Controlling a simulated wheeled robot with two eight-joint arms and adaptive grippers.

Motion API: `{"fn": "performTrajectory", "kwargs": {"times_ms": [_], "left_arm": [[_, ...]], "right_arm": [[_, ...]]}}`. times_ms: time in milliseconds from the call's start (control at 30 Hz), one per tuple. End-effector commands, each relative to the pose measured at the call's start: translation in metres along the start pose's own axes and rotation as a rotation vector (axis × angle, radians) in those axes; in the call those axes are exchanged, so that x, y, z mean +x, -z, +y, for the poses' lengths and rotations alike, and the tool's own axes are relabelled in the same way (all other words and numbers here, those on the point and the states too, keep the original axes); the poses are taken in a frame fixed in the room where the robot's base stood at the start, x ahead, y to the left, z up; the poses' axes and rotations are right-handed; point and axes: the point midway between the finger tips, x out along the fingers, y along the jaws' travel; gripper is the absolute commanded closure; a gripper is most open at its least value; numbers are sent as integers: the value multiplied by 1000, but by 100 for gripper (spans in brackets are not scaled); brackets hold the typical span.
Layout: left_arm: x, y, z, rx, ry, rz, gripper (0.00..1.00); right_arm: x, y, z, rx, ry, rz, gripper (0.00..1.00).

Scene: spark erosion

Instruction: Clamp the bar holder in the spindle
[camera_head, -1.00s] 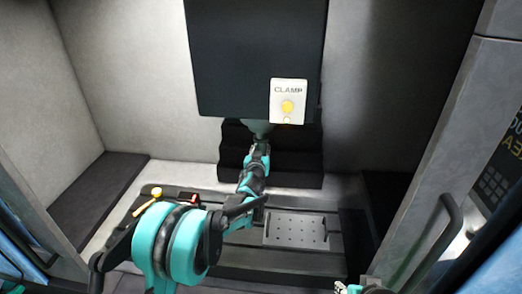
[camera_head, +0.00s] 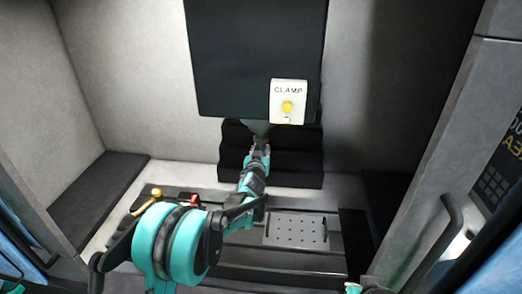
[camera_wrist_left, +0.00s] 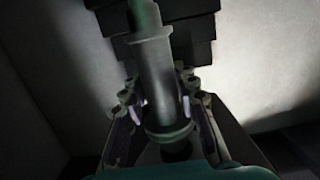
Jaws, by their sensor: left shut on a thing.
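My left gripper (camera_head: 260,152) is up under the dark spindle head (camera_head: 255,60), just below its grey nose (camera_head: 262,127). In the left wrist view its fingers stand on both sides of the bar holder (camera_wrist_left: 157,75), a grey cylinder with collars, and are shut on it. The holder's far end runs up to the top edge of that view. I cannot tell whether it is seated in the spindle. A white plate marked CLAMP with a yellow button (camera_head: 288,106) is on the spindle head's front. Part of my right gripper (camera_head: 353,288) shows at the bottom edge.
A table with a perforated plate (camera_head: 297,230) lies below the spindle. A yellow-headed tool (camera_head: 156,193) and a small red item (camera_head: 194,199) lie at the left, partly behind my left arm. Dark stepped covers (camera_head: 270,170) stand behind. A door handle (camera_head: 440,240) is at the right.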

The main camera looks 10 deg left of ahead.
Motion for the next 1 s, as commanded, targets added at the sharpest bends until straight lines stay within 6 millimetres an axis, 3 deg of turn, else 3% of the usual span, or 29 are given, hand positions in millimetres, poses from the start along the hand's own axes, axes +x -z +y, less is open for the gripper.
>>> {"fn": "performTrajectory", "kwargs": {"times_ms": [533,667,767,1000], "left_arm": [[0,1,0,0,-1,1,100],[0,1,0,0,-1,1,100],[0,1,0,0,-1,1,100],[0,1,0,0,-1,1,100]], "right_arm": [[0,0,0,0,1,1,100],[-1,11,-11,6,33,31,100],[-6,34,-32,24,100,94,100],[-44,129,-115,157,373,347,100]]}}
